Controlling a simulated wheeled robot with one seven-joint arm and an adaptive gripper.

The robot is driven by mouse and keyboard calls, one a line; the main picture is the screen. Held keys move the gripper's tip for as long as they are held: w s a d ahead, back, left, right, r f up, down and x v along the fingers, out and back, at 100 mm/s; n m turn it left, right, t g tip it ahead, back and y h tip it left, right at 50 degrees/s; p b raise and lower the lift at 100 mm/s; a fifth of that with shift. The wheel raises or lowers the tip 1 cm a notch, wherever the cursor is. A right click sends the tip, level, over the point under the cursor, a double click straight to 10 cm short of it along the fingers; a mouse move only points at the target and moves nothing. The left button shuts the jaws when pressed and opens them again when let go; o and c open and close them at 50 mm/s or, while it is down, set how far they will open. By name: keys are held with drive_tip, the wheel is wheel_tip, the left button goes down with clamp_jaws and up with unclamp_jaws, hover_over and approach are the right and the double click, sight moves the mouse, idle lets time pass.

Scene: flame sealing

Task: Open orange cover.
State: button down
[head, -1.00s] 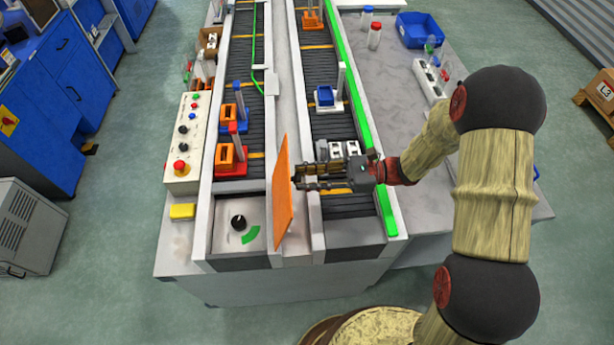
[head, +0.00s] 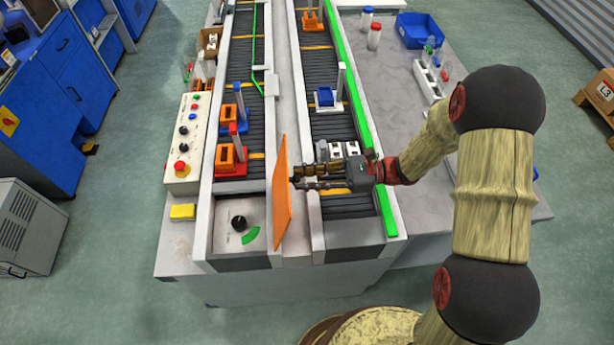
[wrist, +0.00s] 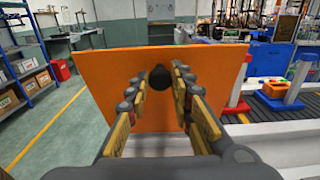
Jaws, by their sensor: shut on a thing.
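The orange cover (head: 282,195) is a flat panel standing nearly upright on the near end of the machine. The dial panel (head: 240,215), with a black knob and a green mark, lies uncovered to its left. My gripper (head: 293,181) is at the cover's right face. In the wrist view the orange cover (wrist: 110,75) fills the middle, and a dark round handle (wrist: 160,77) sticks out from it. My gripper (wrist: 160,85) is shut on this handle, with a finger on each side. The exact finger contact is partly hidden.
Two conveyor lanes run away from me, carrying orange fixtures (head: 230,157) on the left and a blue one (head: 325,96) on the right. A control box (head: 184,140) with a red button stands left of the lanes. A grey table (head: 400,80) lies to the right.

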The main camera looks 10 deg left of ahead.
drive_tip(key=a+p, duration=0.1)
drive_tip(key=a+r+h+p, duration=0.1)
drive_tip(key=p, duration=0.1)
drive_tip(key=shift+s+a+r, duration=0.1)
drive_tip(key=shift+s+r, duration=0.2)
drive_tip(key=shift+s+a+h+p, duration=0.1)
drive_tip(key=shift+a+h+p, duration=0.5)
drive_tip(key=shift+p, duration=0.05)
drive_tip(key=c, duration=1.6)
unclamp_jaws()
drive_tip(key=shift+o, duration=0.2)
drive_tip(key=v, duration=1.2)
drive_tip(key=shift+s+f, duration=0.1)
